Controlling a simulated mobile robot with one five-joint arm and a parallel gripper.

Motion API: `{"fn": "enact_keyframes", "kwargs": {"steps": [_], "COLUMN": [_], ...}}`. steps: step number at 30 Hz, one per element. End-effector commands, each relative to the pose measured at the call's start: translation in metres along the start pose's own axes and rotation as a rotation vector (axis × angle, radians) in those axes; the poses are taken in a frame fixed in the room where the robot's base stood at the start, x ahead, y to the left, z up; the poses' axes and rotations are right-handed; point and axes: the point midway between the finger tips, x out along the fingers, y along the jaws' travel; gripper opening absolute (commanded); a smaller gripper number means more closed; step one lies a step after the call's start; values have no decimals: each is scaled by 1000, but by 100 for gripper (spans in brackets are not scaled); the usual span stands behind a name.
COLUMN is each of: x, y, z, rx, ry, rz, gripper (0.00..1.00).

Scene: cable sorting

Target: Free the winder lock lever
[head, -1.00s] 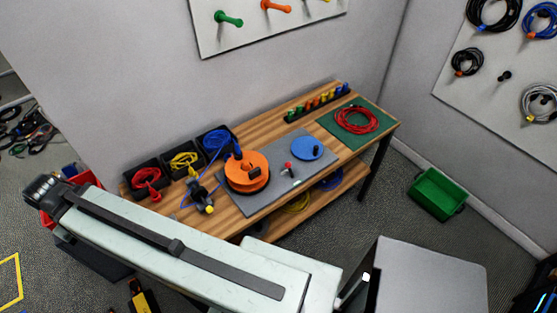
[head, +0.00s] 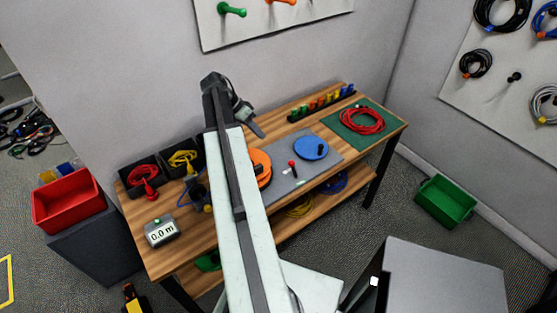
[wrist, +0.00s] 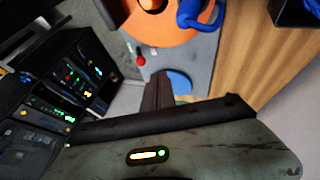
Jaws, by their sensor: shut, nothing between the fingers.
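The winder's orange reel (head: 262,168) sits on a grey mat (head: 325,155) on the workbench, largely hidden behind my arm in the head view. A small red-knobbed lever (head: 291,164) stands on the mat just right of the reel. In the wrist view, the orange reel (wrist: 165,30) carries a blue handle (wrist: 200,14), and the red knob (wrist: 140,61) lies near its edge. My gripper (head: 258,131) is shut and empty, raised over the back of the bench, apart from the lever. Its dark fingers (wrist: 158,78) show in the wrist view.
A blue disc (head: 311,147) lies on the mat right of the lever. A red cable coil (head: 362,121) lies on a green mat. Black bins with red (head: 145,180) and yellow cables, and a 0.0 m meter (head: 162,232), are on the left. Small coloured items line the back edge.

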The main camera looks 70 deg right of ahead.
Motion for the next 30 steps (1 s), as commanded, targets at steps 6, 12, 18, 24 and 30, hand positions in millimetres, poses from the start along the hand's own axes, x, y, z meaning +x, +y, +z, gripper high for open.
{"fn": "enact_keyframes", "kwargs": {"steps": [6, 12, 18, 24, 30], "x": [7, 46, 90, 111, 120], "y": [-1, -5, -5, 16, 29], "z": [1, 6, 6, 6, 5], "rx": [-2, -3, -4, -5, -8], "ry": [0, 1, 1, 1, 3], "rz": [-2, -3, -4, -4, -5], "gripper": [0, 0, 0, 0, 0]}}
